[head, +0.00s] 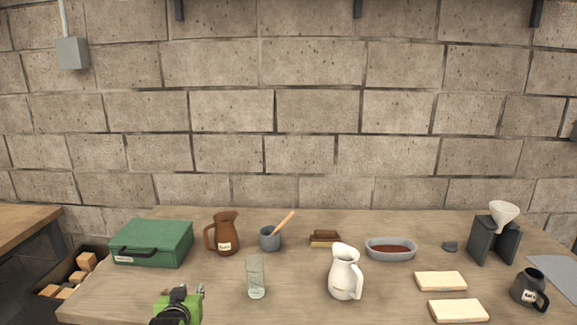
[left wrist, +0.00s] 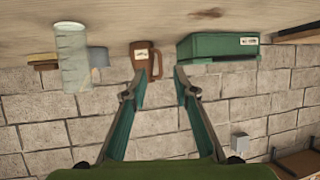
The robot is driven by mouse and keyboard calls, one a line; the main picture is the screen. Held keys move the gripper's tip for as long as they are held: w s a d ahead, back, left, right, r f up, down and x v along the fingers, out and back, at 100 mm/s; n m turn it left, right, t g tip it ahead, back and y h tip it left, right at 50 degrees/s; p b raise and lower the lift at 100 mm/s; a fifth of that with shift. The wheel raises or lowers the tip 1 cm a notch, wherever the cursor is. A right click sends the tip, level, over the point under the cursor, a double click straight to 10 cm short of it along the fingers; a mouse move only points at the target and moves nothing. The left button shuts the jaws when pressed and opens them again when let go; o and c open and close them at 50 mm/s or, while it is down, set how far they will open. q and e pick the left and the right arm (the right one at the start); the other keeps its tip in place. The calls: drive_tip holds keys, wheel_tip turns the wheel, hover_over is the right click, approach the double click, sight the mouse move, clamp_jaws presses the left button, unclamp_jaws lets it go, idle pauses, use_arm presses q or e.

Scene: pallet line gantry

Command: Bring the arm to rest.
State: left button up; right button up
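My left gripper (head: 188,291) shows at the bottom left of the head view, in front of the green case and left of the clear glass. In the left wrist view its two fingers (left wrist: 166,76) stand apart with nothing between them. That view is upside down, with the brown jug (left wrist: 145,57) and the green case (left wrist: 217,46) beyond the fingertips. My right gripper is in neither view.
On the wooden table (head: 215,300) stand the green case (head: 152,243), brown jug (head: 225,233), clear glass (head: 256,277), grey mortar (head: 269,238), white pitcher (head: 345,272), grey dish (head: 391,249) and black mug (head: 529,288). A crate of wood blocks (head: 73,272) stands at left.

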use_arm(q)
drive_tip(key=s+f+m+g, duration=0.1)
drive_tip(key=s+f, duration=0.3)
drive_tip(key=s, duration=0.3)
drive_tip(key=s+d+f+g, duration=0.1)
drive_tip(key=s+f+g, duration=0.15)
drive_tip(key=s, duration=0.35)
drive_tip(key=s+f+m+g, duration=0.1)
drive_tip(key=s+f, duration=0.3)
drive_tip(key=s, duration=0.3)
drive_tip(key=s+d+f+m+g+h, duration=0.1)
drive_tip(key=s+d+g, duration=0.1)
drive_tip(key=s, duration=1)
drive_tip(key=s+d+f+m+g+h, duration=0.1)
drive_tip(key=s+d+g, duration=0.2)
drive_tip(key=s, duration=0.9)
wheel_tip(320, 180, down, 26)
drive_tip(key=b, duration=0.2)
drive_tip(key=s+a+f+g, duration=0.2)
drive_tip(key=s+a+f, duration=0.1)
drive_tip(key=s+f, duration=1.5)
drive_tip(key=shift+s+f+b, duration=0.3)
drive_tip(key=shift+f+b, duration=0.15)
drive_tip(key=shift+f, duration=0.1)
